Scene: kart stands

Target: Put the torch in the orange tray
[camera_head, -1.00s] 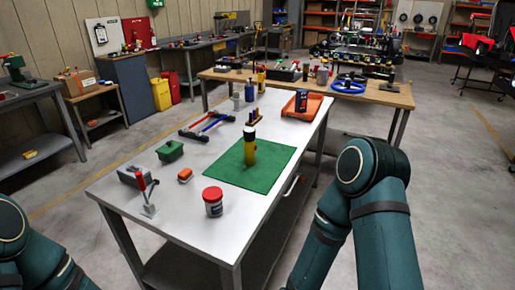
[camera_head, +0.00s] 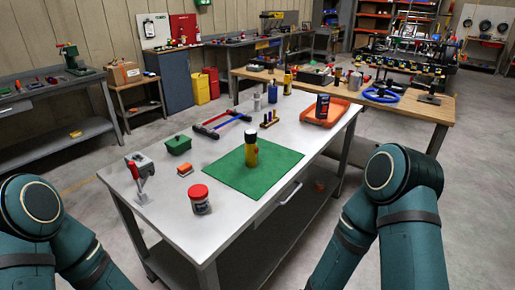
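The torch (camera_head: 251,152) is yellow with a black head and stands upright on a green mat (camera_head: 270,176) on the white workbench. The orange tray (camera_head: 337,113) lies at the bench's far right end, with a dark can or box (camera_head: 322,106) standing in or against its left side; I cannot tell which. My two arms show at the lower left and lower right, in front of the bench. Neither gripper is in view.
Near the torch stand a red-lidded jar (camera_head: 199,199), a green box (camera_head: 178,145), an orange block (camera_head: 185,171) and a red-handled clamp (camera_head: 137,182). A red and blue frame (camera_head: 222,124) lies behind. A wooden table (camera_head: 440,108) stands beyond. The bench's front right is clear.

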